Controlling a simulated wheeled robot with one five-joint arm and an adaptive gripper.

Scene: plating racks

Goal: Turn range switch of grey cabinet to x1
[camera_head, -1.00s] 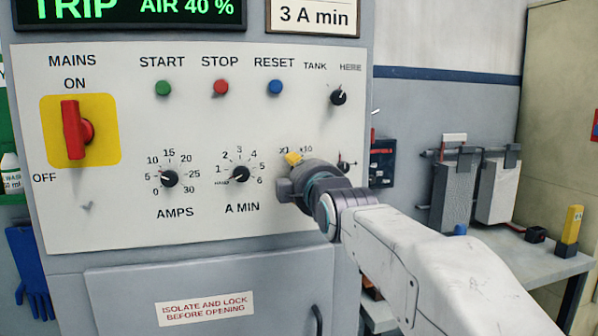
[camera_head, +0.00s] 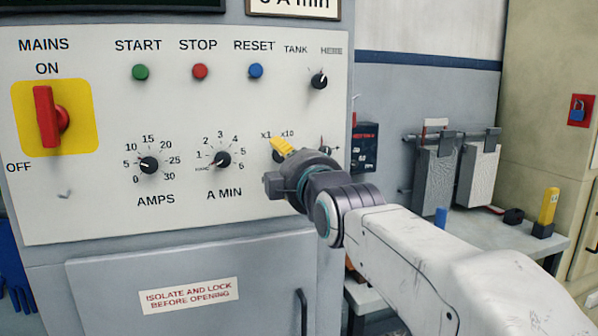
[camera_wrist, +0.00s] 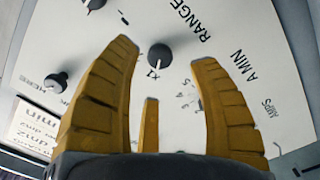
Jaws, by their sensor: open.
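The grey cabinet (camera_head: 45,285) carries a pale control panel. Its range switch, a small dark round knob (camera_wrist: 159,56), shows in the wrist view between my fingertips, with the X1 label beside it and RANGE printed nearby. I cannot tell for sure where its pointer stands. In the head view the x1 and x10 labels show above the switch, which my yellow finger mostly hides. My gripper (camera_wrist: 165,52) is open, its two yellow fingers on either side of the knob. I cannot tell whether they touch it.
The A MIN knob (camera_head: 222,159) and AMPS knob (camera_head: 149,165) sit left of my gripper. The TANK/HERE knob (camera_head: 319,81) is above right. The red mains switch (camera_head: 48,117) is at far left. A bench (camera_head: 500,238) with plates stands right of the cabinet.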

